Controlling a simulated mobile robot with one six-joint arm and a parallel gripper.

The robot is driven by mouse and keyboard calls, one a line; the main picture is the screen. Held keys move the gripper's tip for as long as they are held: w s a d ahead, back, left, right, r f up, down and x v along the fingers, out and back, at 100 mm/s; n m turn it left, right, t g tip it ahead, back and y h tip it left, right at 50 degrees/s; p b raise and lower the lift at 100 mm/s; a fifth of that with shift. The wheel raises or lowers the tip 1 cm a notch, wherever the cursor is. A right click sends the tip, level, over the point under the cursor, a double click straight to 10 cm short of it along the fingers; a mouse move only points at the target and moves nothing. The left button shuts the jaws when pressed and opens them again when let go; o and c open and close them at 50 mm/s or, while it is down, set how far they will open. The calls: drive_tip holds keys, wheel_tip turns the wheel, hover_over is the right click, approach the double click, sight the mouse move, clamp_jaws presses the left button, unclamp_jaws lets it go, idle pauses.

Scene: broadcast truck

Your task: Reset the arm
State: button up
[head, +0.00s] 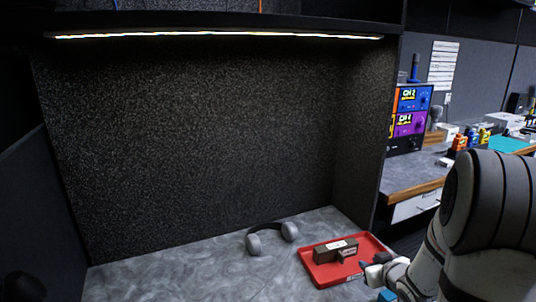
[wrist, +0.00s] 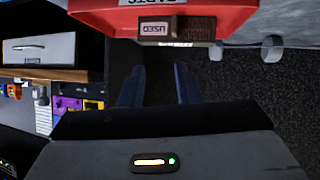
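My arm reaches in from the right side of the head view, with my gripper (head: 372,272) close to the front right edge of a red tray (head: 317,273). In the wrist view my gripper (wrist: 157,78) shows two dark blue fingers set apart, with nothing seen between them. The tray (wrist: 110,20) fills the top of that view, upside down, beyond the fingertips. A dark brown block (head: 322,256) lies in the tray. In the wrist view it shows a label reading "USED" (wrist: 154,28).
Grey headphones (head: 272,238) lie on the grey marbled desk (head: 200,264), left of the tray. A dark speckled panel rises behind. At the right, another counter (head: 408,172) holds blue and purple units (head: 411,112) and small coloured items. The desk's left part is clear.

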drive_tip(key=s+a+r+m+g+h+p, duration=0.25)
drive_tip(key=s+a+r+g+p, duration=0.2)
drive_tip(key=s+r, duration=0.55)
drive_tip(key=s+a+r+g+y+p, duration=0.1)
drive_tip(key=s+a+r+g+p, duration=0.1)
drive_tip(key=s+a+r, duration=0.2)
drive_tip(key=s+a+r+g+p, duration=0.2)
drive_tip(key=s+a+r, duration=0.3)
drive_tip(key=s, duration=0.5)
drive_tip(key=shift+a+g+y, duration=0.35)
drive_tip(key=shift+a, duration=0.8)
drive_tip(key=shift+s+f, duration=0.1)
drive_tip(key=shift+s, duration=0.1)
